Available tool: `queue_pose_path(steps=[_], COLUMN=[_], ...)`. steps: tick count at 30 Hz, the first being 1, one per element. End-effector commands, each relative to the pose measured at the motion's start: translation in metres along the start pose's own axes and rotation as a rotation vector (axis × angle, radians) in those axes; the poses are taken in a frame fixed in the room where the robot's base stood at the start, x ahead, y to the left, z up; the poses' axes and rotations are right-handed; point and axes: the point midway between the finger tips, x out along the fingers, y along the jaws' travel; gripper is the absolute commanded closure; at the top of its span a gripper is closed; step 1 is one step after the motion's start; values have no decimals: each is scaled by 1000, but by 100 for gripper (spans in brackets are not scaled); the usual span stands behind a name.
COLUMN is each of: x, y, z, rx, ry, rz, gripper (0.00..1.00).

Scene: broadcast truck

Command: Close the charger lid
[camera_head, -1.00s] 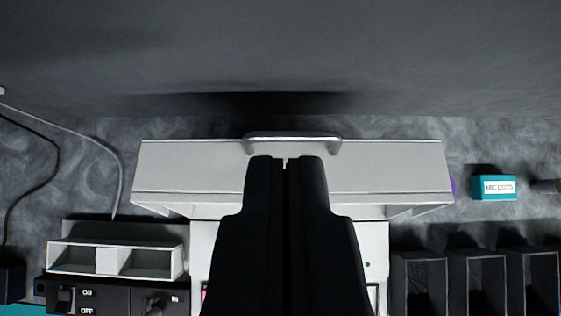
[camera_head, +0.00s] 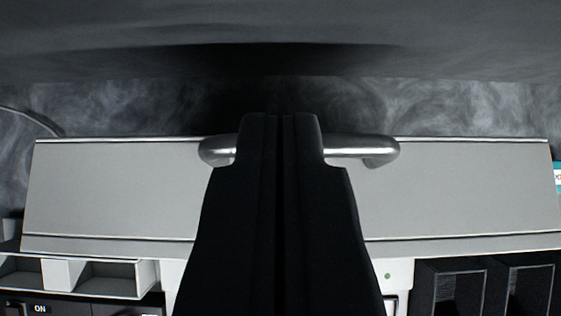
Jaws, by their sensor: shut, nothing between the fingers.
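The charger lid (camera_head: 120,190) is a wide pale grey panel spanning most of the picture, raised above the white charger body (camera_head: 400,272). A silver bar handle (camera_head: 365,150) runs along the lid's far edge. My gripper (camera_head: 281,118) is shut and empty, in front of the lid's middle in this view. It hides the middle of the handle and of the lid. I cannot tell whether the fingers touch the handle. A small green light (camera_head: 387,276) shows on the charger body, most of which is hidden.
A white divided tray (camera_head: 110,278) sits at the lower left, above a black panel (camera_head: 15,305) marked ON. Black open bins (camera_head: 450,285) stand at the lower right. A teal box (camera_head: 557,178) is cut off at the right edge. A dark wall (camera_head: 280,30) rises behind the lid.

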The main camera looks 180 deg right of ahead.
Motion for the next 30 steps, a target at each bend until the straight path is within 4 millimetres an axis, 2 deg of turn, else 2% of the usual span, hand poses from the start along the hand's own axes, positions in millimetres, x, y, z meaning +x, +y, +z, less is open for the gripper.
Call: queue_pose_path(steps=[4,9,18,19,23,30], x=[18,29,30,30,30,24], y=[0,0,-1,-18,-5,-2], z=[0,-1,-1,-1,0,6], rx=[-1,1,0,-7,-1,-3], ry=[-3,1,3,2,6,41], rz=[0,-1,-1,0,-1,-1], gripper=[100,100,100,100,100,100])
